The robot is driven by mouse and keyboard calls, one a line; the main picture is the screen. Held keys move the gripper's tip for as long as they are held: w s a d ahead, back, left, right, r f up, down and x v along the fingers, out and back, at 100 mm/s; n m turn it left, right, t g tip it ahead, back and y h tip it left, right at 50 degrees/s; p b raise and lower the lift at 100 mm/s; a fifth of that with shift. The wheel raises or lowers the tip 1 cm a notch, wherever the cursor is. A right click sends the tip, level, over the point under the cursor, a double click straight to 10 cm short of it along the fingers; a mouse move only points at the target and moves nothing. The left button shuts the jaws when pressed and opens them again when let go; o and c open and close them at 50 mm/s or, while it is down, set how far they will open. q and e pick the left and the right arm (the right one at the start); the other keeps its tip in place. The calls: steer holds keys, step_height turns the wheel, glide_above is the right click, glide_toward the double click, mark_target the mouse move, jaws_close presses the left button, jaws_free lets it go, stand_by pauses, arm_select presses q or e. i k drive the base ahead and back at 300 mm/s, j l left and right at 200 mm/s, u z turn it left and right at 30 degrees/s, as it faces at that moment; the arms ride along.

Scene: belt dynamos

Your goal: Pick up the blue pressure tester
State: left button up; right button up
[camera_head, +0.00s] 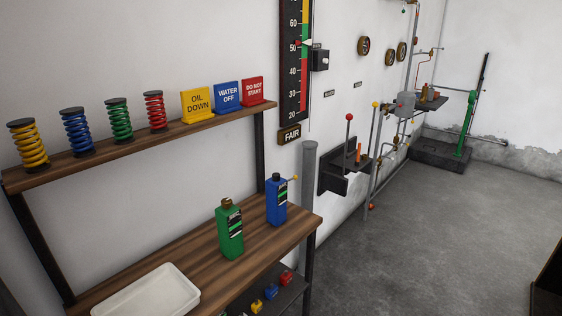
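Several blue things are in view, and I cannot tell for sure which is the pressure tester. A blue bottle-shaped container (276,204) with a black top and label stands upright at the right end of the wooden bench. A blue coil spring (77,132) with black end caps stands on the upper wooden shelf. A small blue block-like item (271,291) sits on the dark lower shelf, too small to make out. Neither of my grippers is in view.
A green bottle (230,231) and white tray (147,292) are on the bench (195,255). Yellow, green and red springs and three signs line the upper shelf (125,143). A grey post (309,195) stands behind the bench's right end.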

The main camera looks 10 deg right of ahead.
mark_target(276, 192)
steer(key=i+l+u, duration=0.15)
steer(key=l, duration=0.9)
steer(key=l+u, duration=0.15)
steer(key=l, duration=0.9)
steer(key=i+l+u, duration=0.5)
steer(key=i+l, duration=0.2)
steer(key=i+l+u, duration=0.25)
steer(key=l, duration=0.3)
steer(key=i+l+u, duration=0.25)
steer(key=l, duration=0.25)
steer(key=i, duration=0.05)
